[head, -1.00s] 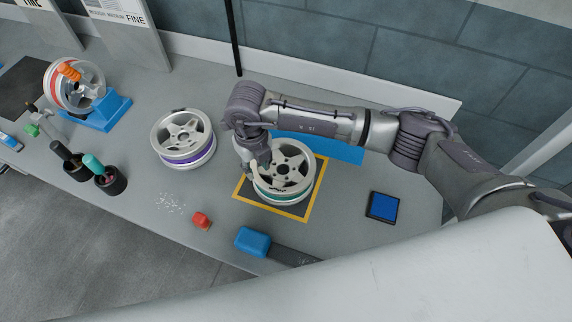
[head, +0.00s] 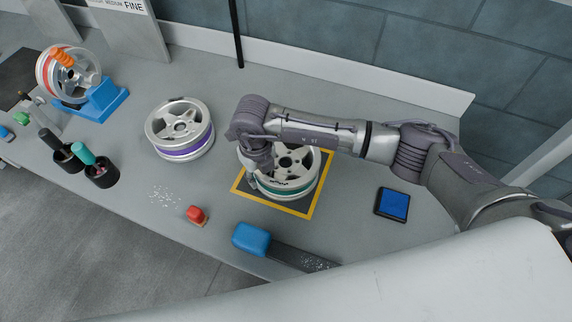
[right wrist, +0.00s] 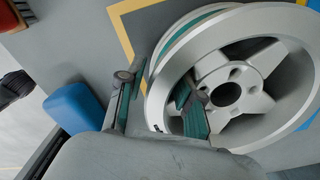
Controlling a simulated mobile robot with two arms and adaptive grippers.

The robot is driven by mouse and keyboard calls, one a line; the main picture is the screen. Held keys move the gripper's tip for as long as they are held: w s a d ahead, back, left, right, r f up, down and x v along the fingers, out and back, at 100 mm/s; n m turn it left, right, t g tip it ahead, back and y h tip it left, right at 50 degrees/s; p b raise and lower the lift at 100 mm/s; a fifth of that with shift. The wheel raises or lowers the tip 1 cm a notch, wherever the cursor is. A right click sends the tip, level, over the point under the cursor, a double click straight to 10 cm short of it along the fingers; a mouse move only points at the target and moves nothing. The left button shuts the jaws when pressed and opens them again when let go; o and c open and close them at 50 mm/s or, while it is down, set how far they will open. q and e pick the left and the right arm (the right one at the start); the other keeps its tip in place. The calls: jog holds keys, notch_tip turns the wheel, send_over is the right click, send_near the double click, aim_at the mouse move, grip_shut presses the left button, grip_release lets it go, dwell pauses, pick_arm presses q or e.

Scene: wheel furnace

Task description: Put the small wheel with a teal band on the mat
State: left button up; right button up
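The small silver wheel with a teal band (head: 293,190) lies flat on the dark mat with a yellow border (head: 312,205). My right gripper (head: 259,178) is at the wheel's left side, pointing down. In the right wrist view, the fingers of my right gripper (right wrist: 163,95) straddle the rim of the wheel (right wrist: 228,92), one outside and one inside. My right forearm and wrist hide the wheel's back left part. My left gripper is not in view.
A purple-banded wheel (head: 186,154) lies left of the mat. Black cups (head: 102,175) and a red-banded wheel on a blue stand (head: 98,98) are further left.

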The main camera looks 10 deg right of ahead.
grip_shut()
jog(key=shift+w+r, duration=0.1)
jog(key=shift+r, duration=0.05)
jog(key=shift+r+p, duration=0.3)
jog(key=shift+r, duration=0.05)
jog(key=shift+r+p, duration=1.8)
jog(key=shift+r, duration=1.3)
